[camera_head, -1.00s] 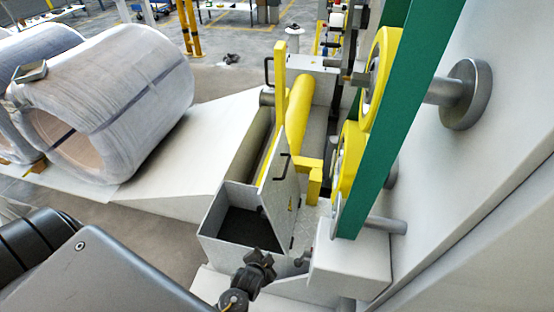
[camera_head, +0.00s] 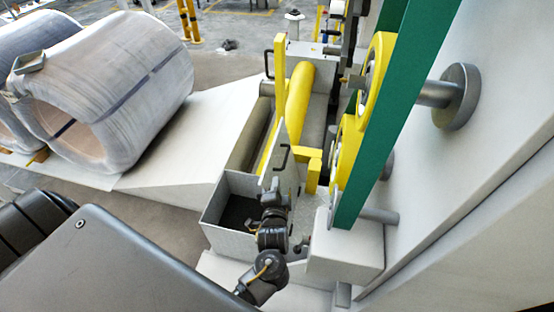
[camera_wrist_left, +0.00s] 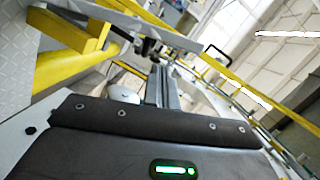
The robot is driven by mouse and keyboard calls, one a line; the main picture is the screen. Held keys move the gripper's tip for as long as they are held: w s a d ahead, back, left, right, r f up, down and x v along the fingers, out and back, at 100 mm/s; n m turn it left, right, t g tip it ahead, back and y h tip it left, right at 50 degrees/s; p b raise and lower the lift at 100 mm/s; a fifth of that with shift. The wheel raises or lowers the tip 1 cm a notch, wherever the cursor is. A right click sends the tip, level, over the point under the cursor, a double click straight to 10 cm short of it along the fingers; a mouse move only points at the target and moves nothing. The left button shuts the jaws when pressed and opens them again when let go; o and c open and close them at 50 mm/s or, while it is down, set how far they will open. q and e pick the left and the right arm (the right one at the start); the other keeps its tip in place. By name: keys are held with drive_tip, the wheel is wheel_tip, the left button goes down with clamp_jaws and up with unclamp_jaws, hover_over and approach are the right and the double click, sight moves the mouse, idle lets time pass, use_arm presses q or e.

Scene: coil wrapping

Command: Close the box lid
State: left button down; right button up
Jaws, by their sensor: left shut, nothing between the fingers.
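The grey metal box (camera_head: 226,232) is open at the lower middle of the head view, with a dark inside. Its lid (camera_head: 291,172) stands raised on the right side, with a black handle on it. My left gripper (camera_head: 272,192) is shut and empty. In the head view it overlaps the box's right part and the lid's lower part; whether it touches the lid I cannot tell. In the left wrist view the gripper (camera_wrist_left: 162,85) points away, with a black handle (camera_wrist_left: 216,54) to its right. My right gripper is not in view.
A yellow roller (camera_head: 300,92) and yellow bracket (camera_head: 309,167) stand behind and beside the lid. A green frame (camera_head: 375,150) with yellow wheels rises close on the right. Large wrapped coils (camera_head: 110,90) lie at the left, beside a white ramp (camera_head: 185,150).

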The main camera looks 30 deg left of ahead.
sight(276, 160)
use_arm(q)
drive_tip(key=shift+w+r+m+y, duration=0.3)
drive_tip(key=shift+w+r+y, duration=0.05)
drive_tip(key=shift+r+y, duration=0.15)
drive_tip(key=p+x, duration=0.1)
drive_tip(key=x, duration=0.8)
drive_tip(key=shift+w+a, duration=0.2)
drive_tip(key=shift+w, duration=0.15)
